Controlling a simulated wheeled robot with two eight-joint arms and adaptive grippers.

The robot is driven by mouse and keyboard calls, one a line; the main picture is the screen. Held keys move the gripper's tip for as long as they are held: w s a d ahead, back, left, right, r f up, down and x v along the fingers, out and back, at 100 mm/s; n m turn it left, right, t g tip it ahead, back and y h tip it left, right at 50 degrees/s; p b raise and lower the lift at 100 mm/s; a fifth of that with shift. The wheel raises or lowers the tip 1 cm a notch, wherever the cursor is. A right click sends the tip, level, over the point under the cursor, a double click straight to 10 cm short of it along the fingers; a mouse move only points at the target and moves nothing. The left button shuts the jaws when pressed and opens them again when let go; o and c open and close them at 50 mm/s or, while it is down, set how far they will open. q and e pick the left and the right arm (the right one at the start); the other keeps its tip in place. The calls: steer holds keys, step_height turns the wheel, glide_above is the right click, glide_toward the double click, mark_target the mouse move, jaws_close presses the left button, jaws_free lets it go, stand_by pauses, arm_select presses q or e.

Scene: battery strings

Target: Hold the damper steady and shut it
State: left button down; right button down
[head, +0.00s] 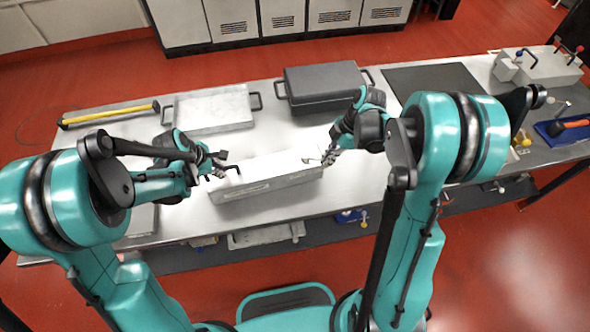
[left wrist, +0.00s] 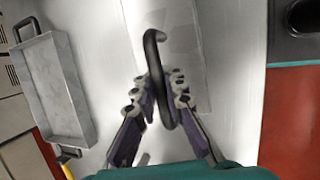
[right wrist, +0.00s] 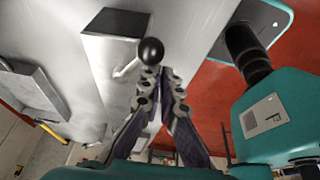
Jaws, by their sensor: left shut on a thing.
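The damper is a long pale grey box (head: 268,186) near the front middle of the table. A black handle (left wrist: 152,45) stands at its left end. My left gripper (head: 222,166) is shut on this handle; its fingers (left wrist: 160,88) are on both sides of the bar. At the right end, a short pale lever (right wrist: 126,70) carries a black ball knob (right wrist: 151,51). My right gripper (head: 328,157) is at that end, with its fingertips (right wrist: 163,76) close by the knob. The fingers are near each other; whether they touch the knob or lever is unclear.
A grey tray with black handles (head: 213,109) and a dark lidded case (head: 322,82) stand behind the damper. A yellow level (head: 110,114) lies at the back left. A dark mat (head: 432,80) and a blue bin (head: 562,128) are to the right.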

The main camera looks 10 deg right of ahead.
arm_select(q)
steer(key=shift+a, duration=0.35)
arm_select(e)
steer(key=shift+d, duration=0.35)
arm_select(q)
steer(key=shift+d, duration=0.1)
arm_select(e)
steer(key=s+a, duration=0.3)
arm_select(q)
steer(key=shift+d, duration=0.1)
arm_select(e)
step_height(320, 180, up, 10)
steer(key=w+d, duration=0.2)
steer(key=shift+w, duration=0.35)
arm_select(q)
steer(key=c, duration=1.5)
jaws_free()
steer(key=shift+c, duration=0.2)
steer(key=shift+r, duration=0.1)
